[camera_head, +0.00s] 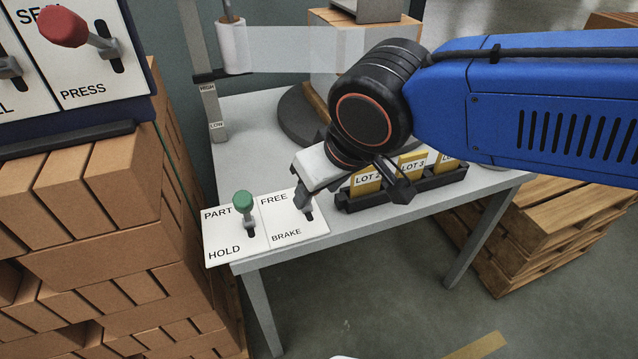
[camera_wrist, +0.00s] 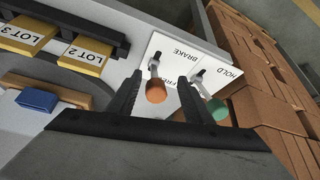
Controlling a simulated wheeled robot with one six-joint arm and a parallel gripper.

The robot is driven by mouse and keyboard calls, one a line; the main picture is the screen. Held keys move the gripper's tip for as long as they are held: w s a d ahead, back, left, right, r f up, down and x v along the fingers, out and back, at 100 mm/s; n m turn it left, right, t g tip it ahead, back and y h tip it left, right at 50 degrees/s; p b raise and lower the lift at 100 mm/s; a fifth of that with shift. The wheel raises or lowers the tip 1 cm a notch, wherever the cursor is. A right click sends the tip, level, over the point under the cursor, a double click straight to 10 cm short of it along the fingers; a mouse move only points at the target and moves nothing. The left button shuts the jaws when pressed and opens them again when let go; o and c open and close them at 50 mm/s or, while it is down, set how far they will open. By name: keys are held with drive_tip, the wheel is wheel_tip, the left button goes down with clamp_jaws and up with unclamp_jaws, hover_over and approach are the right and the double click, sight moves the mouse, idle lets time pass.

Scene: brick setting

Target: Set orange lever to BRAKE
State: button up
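The orange lever (camera_wrist: 156,91) shows in the wrist view, its knob between my gripper's two fingers. It stands on a white plate (camera_wrist: 172,48) marked FREE and BRAKE, with the BRAKE word at the far side of the plate. My gripper (camera_wrist: 160,78) is open, with gaps on both sides of the knob; I cannot tell the height difference. In the head view my gripper (camera_head: 352,196) hangs over the FREE/BRAKE plate (camera_head: 290,222) and hides the orange knob. A dark slot shows just below the left finger. The lever's exact position in the slot is unclear.
A green lever (camera_head: 243,201) on the PART/HOLD plate stands close on the left. A black rack (camera_head: 430,187) with yellow LOT cards is close on the right. A blue block (camera_wrist: 37,100) lies near the rack.

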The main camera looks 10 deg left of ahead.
drive_tip(key=shift+r, duration=0.15)
drive_tip(key=v, duration=1.7)
drive_tip(key=shift+r, duration=0.1)
